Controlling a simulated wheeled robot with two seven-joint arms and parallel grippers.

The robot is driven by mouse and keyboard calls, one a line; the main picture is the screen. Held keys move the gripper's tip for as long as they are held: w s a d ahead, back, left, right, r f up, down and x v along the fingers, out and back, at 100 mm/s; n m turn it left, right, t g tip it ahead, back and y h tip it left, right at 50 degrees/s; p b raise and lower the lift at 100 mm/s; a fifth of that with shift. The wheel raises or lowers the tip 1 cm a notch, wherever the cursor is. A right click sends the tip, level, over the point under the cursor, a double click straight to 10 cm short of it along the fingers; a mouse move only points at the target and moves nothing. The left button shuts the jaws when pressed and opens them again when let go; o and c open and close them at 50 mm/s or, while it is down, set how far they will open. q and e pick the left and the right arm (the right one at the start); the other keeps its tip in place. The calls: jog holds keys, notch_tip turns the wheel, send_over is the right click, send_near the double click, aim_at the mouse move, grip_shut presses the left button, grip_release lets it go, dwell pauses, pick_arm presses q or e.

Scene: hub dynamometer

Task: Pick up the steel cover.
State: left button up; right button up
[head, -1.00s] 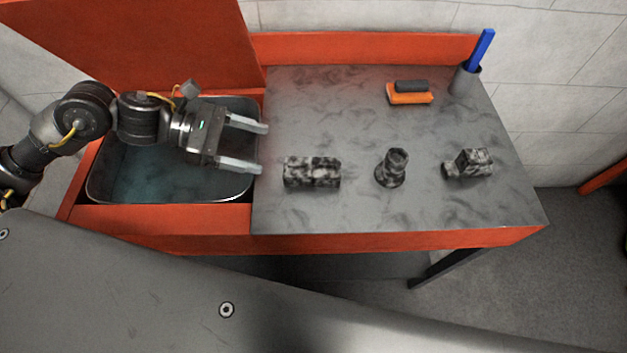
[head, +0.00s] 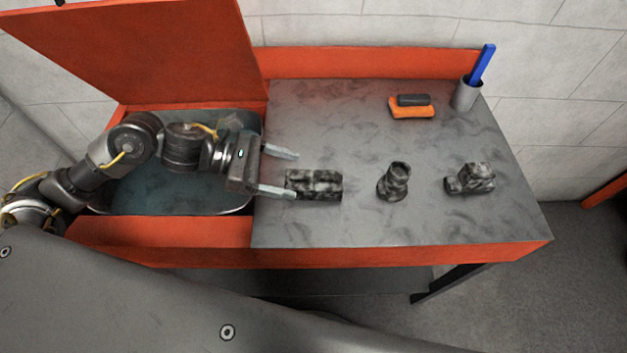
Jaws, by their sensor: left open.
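Three mottled grey, metal-looking parts stand in a row on the grey worktop: a rectangular block (head: 316,185) at the left, a round flanged part (head: 395,181) in the middle, and a block with a short cylinder (head: 471,179) at the right. I cannot tell for sure which one is the steel cover. My left gripper (head: 295,174) is open and empty, its fingers pointing right. Its fingertips are at the left end of the rectangular block, and the nearer one overlaps that end in the picture. I cannot tell whether they touch. My right gripper is not in view.
The worktop (head: 330,225) has an orange rim. An orange-and-black brush-like item (head: 411,108) and a grey cup (head: 465,95) with a blue stick (head: 483,63) stand at the back right. A sunken basin (head: 185,203) with a raised orange lid (head: 150,55) lies at the left, under my arm.

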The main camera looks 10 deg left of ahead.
aim_at(314, 178)
pick_arm(q)
jog(key=p+x, duration=0.1)
jog(key=x, duration=0.1)
jog(key=p+x, duration=0.1)
jog(key=x, duration=0.1)
jog(key=shift+w+d, duration=0.25)
jog(key=shift+d, duration=0.05)
jog(key=shift+d+f, duration=0.1)
jog(key=shift+d, duration=0.05)
jog(key=c, duration=1.1)
jog(key=shift+c, duration=1.2)
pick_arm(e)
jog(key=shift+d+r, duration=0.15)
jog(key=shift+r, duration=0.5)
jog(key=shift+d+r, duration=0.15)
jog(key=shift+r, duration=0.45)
